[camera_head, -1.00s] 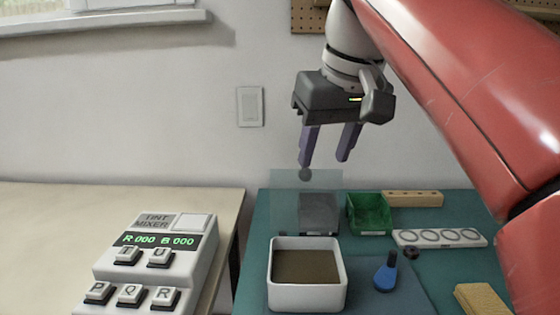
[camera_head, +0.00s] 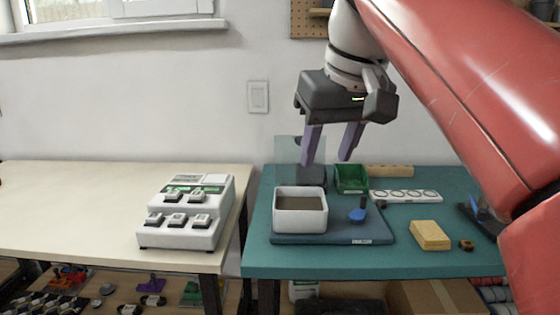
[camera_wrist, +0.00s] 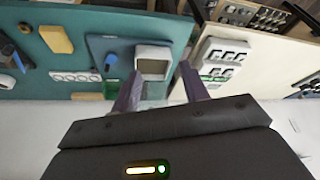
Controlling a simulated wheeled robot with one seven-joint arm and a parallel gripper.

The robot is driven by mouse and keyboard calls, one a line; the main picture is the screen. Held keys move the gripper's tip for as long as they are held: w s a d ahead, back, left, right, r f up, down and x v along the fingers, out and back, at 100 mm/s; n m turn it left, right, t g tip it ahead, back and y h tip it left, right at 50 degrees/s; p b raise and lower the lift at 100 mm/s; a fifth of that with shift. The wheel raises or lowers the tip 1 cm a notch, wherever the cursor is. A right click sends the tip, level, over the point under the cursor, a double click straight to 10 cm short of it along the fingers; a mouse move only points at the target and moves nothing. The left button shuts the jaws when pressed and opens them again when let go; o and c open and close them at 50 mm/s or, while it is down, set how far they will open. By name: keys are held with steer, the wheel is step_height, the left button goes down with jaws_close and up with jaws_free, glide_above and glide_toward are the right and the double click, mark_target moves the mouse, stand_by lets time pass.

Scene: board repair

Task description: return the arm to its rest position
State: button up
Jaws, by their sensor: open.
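My gripper (camera_head: 331,146) hangs above the back of the teal bench (camera_head: 290,258) in the head view, fingers pointing down. Its two purple fingers are apart with nothing between them. The wrist view also shows my gripper (camera_wrist: 160,80) open, with both fingers spread over the bench scene. My red arm reaches in from the right side of the head view. The gripper is clear of the bench and touches nothing that I can see.
A white box with brown content (camera_head: 300,222) and a blue tool (camera_head: 358,214) are on a blue mat (camera_head: 345,235). A green bin (camera_head: 351,180), white four-ring strip (camera_head: 405,196) and yellow block (camera_head: 429,236) lie nearby. A keyed tint mixer (camera_head: 188,225) stands on the left table (camera_head: 80,205).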

steer(key=s+d+f+m, duration=0.1)
steer(key=s+d+f, duration=0.2)
steer(key=f, duration=0.7)
steer(key=s+d+f+m+t+h, duration=0.1)
steer(key=s+f, duration=0.4)
steer(key=f, duration=0.5)
steer(key=s+d+f+m, duration=0.2)
steer(key=s+d+f, duration=0.2)
steer(key=f, duration=0.6)
steer(key=shift+d+f+h, duration=0.3)
